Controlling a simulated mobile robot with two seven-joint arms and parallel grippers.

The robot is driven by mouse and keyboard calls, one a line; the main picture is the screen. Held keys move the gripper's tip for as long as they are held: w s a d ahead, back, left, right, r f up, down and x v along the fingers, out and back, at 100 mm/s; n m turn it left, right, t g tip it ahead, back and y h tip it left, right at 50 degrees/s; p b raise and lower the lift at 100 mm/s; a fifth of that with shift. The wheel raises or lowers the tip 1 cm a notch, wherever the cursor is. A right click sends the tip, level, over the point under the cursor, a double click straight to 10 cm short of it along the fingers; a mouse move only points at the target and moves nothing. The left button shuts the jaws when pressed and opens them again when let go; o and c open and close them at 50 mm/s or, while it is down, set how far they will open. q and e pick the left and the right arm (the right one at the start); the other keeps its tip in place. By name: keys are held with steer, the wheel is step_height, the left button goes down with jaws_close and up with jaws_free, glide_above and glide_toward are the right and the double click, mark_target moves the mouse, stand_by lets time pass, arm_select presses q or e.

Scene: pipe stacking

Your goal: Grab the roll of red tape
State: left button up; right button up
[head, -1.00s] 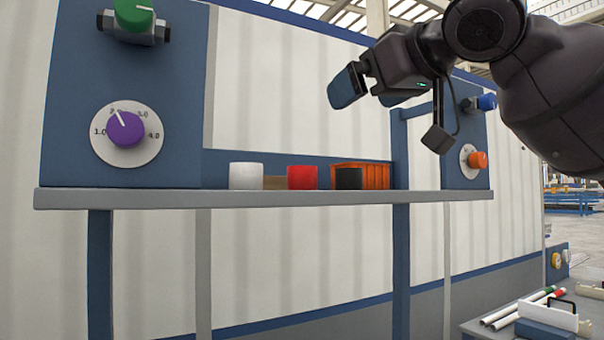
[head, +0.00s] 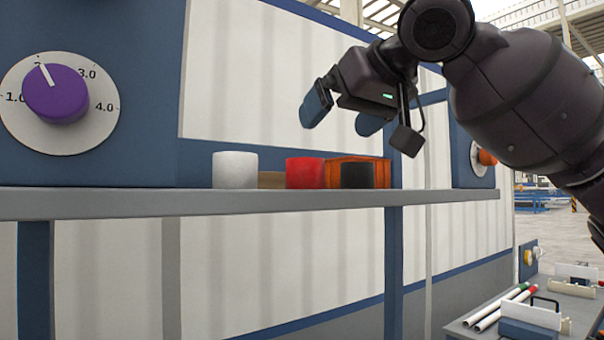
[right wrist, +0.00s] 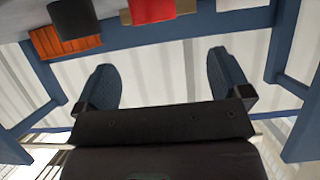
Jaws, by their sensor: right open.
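The red tape roll (head: 305,173) stands on the grey shelf (head: 250,204), between a white roll (head: 235,170) and a black roll (head: 357,175). It also shows at the top edge of the right wrist view (right wrist: 152,10), partly cut off. My right gripper (head: 343,117) is open and empty, above the shelf and above the red and black rolls, apart from them. In the right wrist view its two blue fingertips (right wrist: 163,85) are spread wide with nothing between them. My left gripper is not in view.
An orange bin (head: 381,166) stands behind the black roll. A panel with a purple dial (head: 56,93) rises at the left, and another with an orange knob (head: 486,158) at the right. A lower table (head: 465,322) with pipes is at bottom right.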

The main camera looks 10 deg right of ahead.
mark_target(305, 174)
steer(key=x, duration=0.4)
steer(key=shift+d+p+x, duration=0.15)
steer(key=shift+p+x, duration=0.3)
steer(key=shift+x, duration=1)
steer(key=shift+d+p+x, duration=0.2)
steer(key=shift+p+x, duration=0.25)
steer(key=shift+x, duration=0.95)
steer(key=shift+c, duration=0.2)
steer(key=c, duration=1)
